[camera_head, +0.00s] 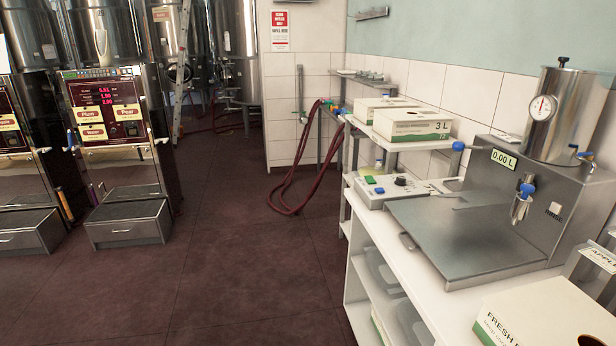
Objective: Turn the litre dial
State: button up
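On the counter at right, a white control box (385,187) has a green button, a blue button and a black knob (400,181). Behind it to the right, a steel filling machine (480,225) shows "0.00 L" on its display (503,158). A round white gauge with a red needle (543,107) sits on its tank. At left, a refill pump (105,115) has a lit panel reading "5.51", with Plain, Pear and Water labels. I cannot tell which dial is marked in litres; the markings are too small to read. My gripper is not in view.
White shelving counter (356,262) runs along the right wall. Cartons, one marked "3 L" (413,124), stand on it, with another carton (545,315) at front right. Red hoses (292,200) hang to the floor at its far end. The dark floor (225,240) in the middle is clear.

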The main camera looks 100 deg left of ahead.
aim_at(400, 181)
jog(key=u, duration=2.3)
jog(key=i+j, duration=0.15)
jog(key=j, duration=0.25)
jog(key=i+j, duration=0.15)
jog(key=j, duration=0.25)
jog(key=i+j+u, duration=0.1)
jog(key=j, duration=0.25)
jog(key=i+j, duration=0.2)
jog(key=j, duration=0.2)
